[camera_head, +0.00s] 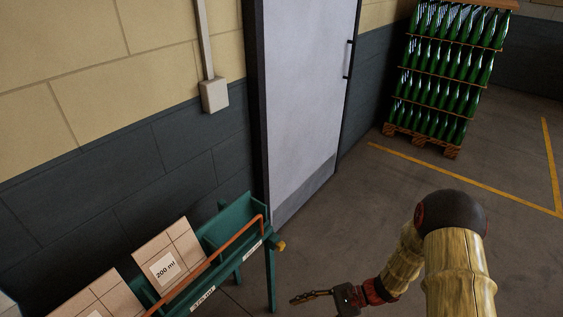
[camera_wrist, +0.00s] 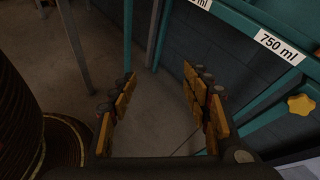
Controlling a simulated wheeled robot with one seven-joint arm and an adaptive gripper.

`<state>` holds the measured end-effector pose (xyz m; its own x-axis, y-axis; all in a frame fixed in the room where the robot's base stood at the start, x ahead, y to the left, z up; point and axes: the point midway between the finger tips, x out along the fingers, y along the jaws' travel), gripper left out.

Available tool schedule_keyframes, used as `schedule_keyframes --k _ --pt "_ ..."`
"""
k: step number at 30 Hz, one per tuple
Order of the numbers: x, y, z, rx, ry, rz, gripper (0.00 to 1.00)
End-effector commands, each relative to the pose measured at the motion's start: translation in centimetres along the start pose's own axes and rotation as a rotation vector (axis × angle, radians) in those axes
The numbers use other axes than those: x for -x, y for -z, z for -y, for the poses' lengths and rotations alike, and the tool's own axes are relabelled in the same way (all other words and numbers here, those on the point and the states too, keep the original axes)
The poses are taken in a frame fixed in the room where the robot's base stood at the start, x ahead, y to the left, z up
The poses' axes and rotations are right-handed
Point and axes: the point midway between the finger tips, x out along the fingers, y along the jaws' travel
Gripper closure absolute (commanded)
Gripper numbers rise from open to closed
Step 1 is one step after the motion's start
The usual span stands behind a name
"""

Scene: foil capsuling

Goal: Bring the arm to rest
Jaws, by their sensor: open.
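My gripper (camera_head: 312,296) is at the lower middle of the head view, in front of and to the right of the green rack. In the wrist view its two yellow-padded fingers (camera_wrist: 158,85) stand wide apart with only floor between them. It is open and holds nothing. My arm reaches down to it from the lower right of the head view, bent at a dark joint.
The green rack (camera_head: 268,262) holds cardboard boxes, one labelled 200 ml (camera_head: 167,262). Its 750 ml label (camera_wrist: 280,46) and yellow knob (camera_wrist: 301,105) are close on the right in the wrist view. A grey door (camera_head: 305,90) and a pallet of green bottles (camera_head: 440,75) stand behind. Open floor lies between.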

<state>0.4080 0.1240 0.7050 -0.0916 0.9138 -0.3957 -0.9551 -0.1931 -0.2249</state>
Motion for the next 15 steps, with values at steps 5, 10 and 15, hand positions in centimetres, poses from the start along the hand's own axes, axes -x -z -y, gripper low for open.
schedule_keyframes --k 5,10,15 --pt "4.5 -5.3 -2.7 0.218 -0.253 -0.160 0.52" --pt "9.2 -9.1 -4.5 0.424 -0.443 -0.331 0.52" --pt "14.0 -12.7 -5.3 0.625 -0.589 -0.515 0.52"
